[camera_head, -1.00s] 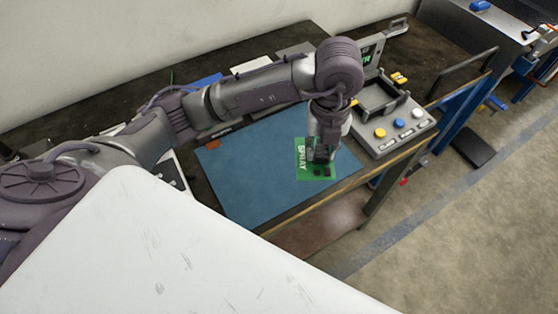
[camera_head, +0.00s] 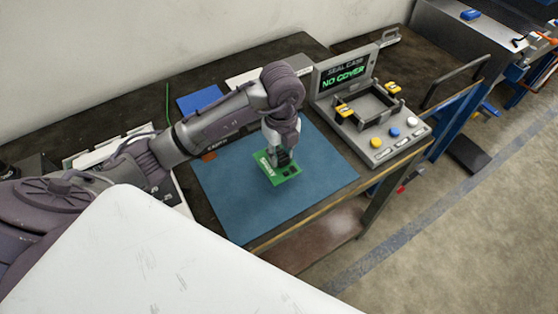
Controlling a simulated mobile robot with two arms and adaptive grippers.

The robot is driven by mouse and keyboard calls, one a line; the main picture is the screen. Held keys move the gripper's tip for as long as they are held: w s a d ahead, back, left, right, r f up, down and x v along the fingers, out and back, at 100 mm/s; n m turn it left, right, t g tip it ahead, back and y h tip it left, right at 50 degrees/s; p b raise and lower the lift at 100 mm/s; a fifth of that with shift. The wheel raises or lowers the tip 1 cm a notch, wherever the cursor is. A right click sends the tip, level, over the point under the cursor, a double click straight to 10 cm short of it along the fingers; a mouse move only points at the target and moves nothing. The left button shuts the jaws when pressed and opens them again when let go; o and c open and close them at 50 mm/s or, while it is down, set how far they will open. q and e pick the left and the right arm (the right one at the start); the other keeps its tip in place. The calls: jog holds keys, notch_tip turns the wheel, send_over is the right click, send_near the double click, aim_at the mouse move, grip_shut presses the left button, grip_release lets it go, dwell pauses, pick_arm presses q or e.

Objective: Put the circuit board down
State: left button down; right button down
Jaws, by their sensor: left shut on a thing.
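The green circuit board (camera_head: 269,176) with white lettering is over the blue mat (camera_head: 225,215) on the dark table. My left gripper (camera_head: 281,161) is shut on the board from above, and its fingers cover part of the board's upper right side. I cannot tell whether the board touches the mat or is held slightly above it. My right gripper is not in view.
A grey case station (camera_head: 376,143) with a screen reading "NO COVER", yellow clamps and several buttons stands right of the mat. A blue flat piece (camera_head: 201,99) lies behind my arm. The mat's front part is clear; the table's front edge is close.

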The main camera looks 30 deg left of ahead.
aim_at(279, 163)
pick_arm(q)
jog(key=shift+a+f, duration=0.15)
jog(key=shift+a, duration=0.05)
notch_tip(279, 163, down, 3)
jog(key=shift+f+p, duration=0.15)
jog(key=shift+p, duration=0.35)
jog(key=shift+f, duration=0.4)
jog(key=shift+f, duration=0.1)
jog(key=c, duration=0.9)
grip_release()
jog(key=shift+o, duration=0.2)
